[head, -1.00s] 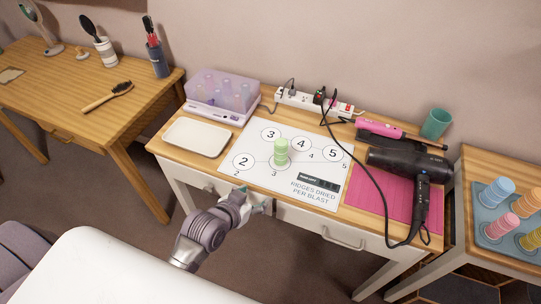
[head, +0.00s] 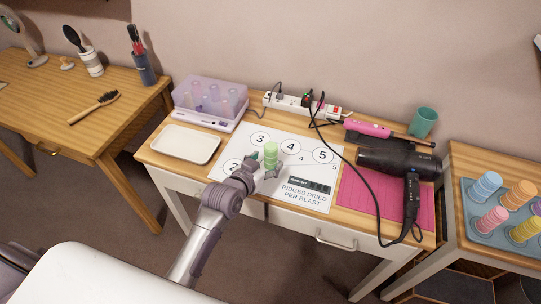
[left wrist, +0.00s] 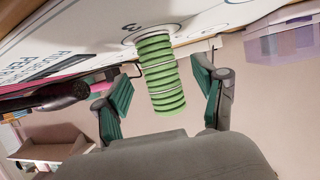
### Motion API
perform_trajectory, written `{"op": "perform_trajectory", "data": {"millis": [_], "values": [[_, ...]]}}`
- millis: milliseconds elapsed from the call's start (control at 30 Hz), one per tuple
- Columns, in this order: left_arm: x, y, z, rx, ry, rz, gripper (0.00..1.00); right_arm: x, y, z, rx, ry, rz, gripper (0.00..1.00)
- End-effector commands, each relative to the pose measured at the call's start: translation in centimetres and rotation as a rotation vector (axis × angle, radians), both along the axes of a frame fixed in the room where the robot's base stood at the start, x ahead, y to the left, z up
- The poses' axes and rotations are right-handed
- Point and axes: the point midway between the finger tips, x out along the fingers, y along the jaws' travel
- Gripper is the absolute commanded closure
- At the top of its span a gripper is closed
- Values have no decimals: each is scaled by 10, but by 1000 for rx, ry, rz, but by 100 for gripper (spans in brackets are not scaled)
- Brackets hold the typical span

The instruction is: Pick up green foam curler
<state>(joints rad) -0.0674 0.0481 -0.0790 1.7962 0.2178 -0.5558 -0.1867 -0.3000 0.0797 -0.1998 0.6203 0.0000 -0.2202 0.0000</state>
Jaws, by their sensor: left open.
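The green foam curler (head: 271,154) stands upright on the white numbered sheet (head: 315,172) on the middle table. It is ridged and also shows in the left wrist view (left wrist: 160,75), between the two fingers. My left gripper (head: 263,166) is open at the curler, with one finger on each side of it. In the left wrist view the left gripper (left wrist: 161,100) shows its green finger pads apart, with a gap on both sides of the curler. My right gripper is not in view.
A white tray (head: 186,144) and a lilac clear-lidded box (head: 210,97) are at the left of the table. A black hair dryer (head: 398,162) with a cord lies on a pink mat (head: 365,205) at right. A side table holds several coloured curlers on a blue-grey tray (head: 480,232).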

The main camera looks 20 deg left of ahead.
Motion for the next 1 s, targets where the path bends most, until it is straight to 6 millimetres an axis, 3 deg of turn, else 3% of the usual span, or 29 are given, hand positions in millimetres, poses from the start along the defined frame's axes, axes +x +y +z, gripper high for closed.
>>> {"op": "perform_trajectory", "data": {"millis": [200,467,867,1000], "values": [[26,-5,-10,-1,-1,1,30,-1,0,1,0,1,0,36],[28,-6,-12,0,0,1,30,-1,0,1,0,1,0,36],[28,-5,-12,0,0,1,95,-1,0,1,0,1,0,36],[28,-5,-12,0,0,1,96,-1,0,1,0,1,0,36]]}}
